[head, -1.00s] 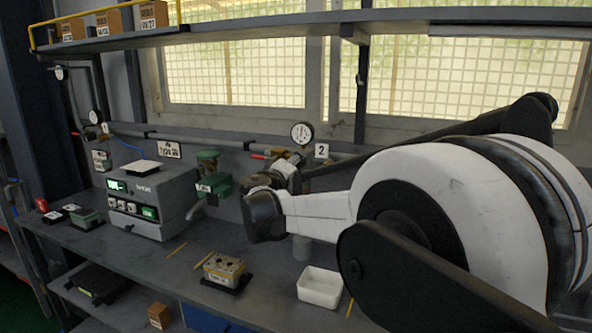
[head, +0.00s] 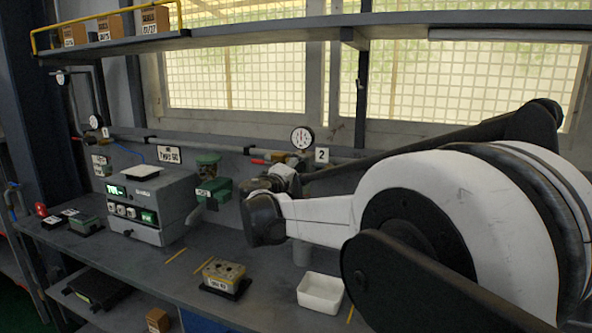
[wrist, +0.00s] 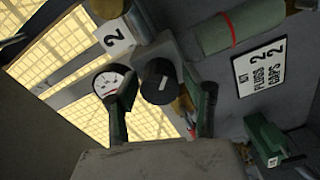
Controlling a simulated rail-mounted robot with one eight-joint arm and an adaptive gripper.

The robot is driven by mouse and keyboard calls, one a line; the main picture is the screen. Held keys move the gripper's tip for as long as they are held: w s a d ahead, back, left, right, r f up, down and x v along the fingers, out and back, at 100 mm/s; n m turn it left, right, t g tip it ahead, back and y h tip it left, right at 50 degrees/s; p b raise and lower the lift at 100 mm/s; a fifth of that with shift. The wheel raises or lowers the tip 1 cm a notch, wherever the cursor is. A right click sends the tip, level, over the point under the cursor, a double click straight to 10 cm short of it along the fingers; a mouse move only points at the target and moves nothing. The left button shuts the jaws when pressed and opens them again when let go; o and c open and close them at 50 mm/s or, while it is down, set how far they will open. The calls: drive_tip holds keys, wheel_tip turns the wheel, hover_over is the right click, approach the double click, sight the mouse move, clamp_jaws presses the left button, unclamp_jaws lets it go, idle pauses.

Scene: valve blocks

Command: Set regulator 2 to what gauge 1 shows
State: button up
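Gauge 1 (head: 95,121) is a small white dial on the wall pipe at the left, beside its label 1 (head: 105,132). Its needle is too small to read. Gauge 2 (head: 302,138) stands on the pipe near label 2 (head: 321,155); in the wrist view gauge 2 (wrist: 107,82) is partly covered by a finger. Regulator 2's black round knob (wrist: 160,80) with a white mark faces the wrist camera. My gripper (wrist: 167,88) is open, one finger on each side of the knob, with visible gaps. In the head view my wrist hides the fingers.
A grey machine (head: 150,203) stands on the bench at left. A yellowish block (head: 224,273) and a white tray (head: 320,291) lie below my arm. In the wrist view, a green roll (wrist: 240,27), a plugs-and-caps sign (wrist: 259,66) and a green device (wrist: 272,145) are at right.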

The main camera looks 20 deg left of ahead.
drive_tip(key=shift+o, duration=0.4)
drive_tip(key=shift+s, duration=0.1)
drive_tip(key=s, duration=1.1)
drive_tip(key=shift+s+a, duration=0.25)
drive_tip(key=shift+s, duration=0.15)
